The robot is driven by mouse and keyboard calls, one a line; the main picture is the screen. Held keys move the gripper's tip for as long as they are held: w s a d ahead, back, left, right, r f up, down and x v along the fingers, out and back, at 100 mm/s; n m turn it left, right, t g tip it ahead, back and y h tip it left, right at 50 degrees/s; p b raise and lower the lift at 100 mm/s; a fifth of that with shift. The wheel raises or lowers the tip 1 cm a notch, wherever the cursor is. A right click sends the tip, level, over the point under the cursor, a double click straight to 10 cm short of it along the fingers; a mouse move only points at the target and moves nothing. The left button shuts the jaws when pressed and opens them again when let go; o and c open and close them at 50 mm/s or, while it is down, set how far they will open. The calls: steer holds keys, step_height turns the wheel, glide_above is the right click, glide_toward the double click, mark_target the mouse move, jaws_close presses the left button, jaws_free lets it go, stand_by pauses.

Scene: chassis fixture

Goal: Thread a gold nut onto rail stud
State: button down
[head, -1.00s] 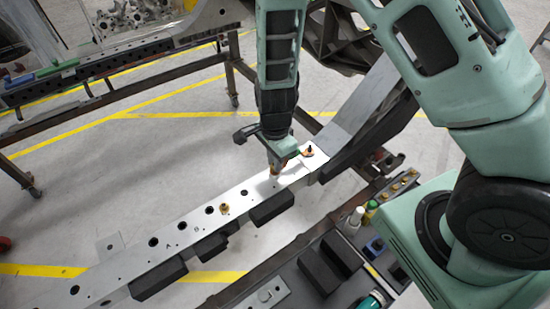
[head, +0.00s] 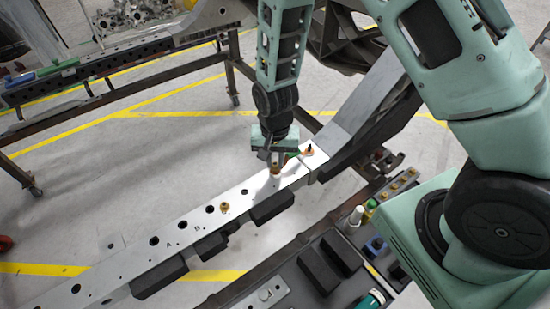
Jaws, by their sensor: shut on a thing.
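The silver rail (head: 190,232) runs diagonally across the middle of the head view. My gripper (head: 275,164) is over the rail's upper right part, pointing down and shut on a gold nut (head: 275,170). The nut is at or just above the rail's top face; the stud under it is hidden. Another gold nut (head: 224,208) sits on the rail farther down left. A dark stud with a copper-coloured base (head: 308,150) stands to the right of my gripper, near the rail's end.
Several gold nuts (head: 400,183) stand in a row on the dark tray at right, near a white bottle (head: 356,215) and a blue holder (head: 376,246). Black blocks (head: 272,205) lie along the rail's near side. A workbench frame (head: 130,75) stands behind.

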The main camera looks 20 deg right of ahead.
steer(key=shift+s+f, duration=0.15)
steer(key=m+p, duration=0.1)
steer(key=m, duration=0.2)
steer(key=shift+m, duration=0.3)
steer(key=m+p, duration=0.2)
steer(key=m, duration=0.2)
steer(key=m+p, duration=0.2)
steer(key=m, duration=0.2)
steer(key=shift+m, duration=0.4)
steer(key=m, duration=0.2)
steer(key=shift+f+m, duration=0.2)
steer(key=shift+m, duration=0.1)
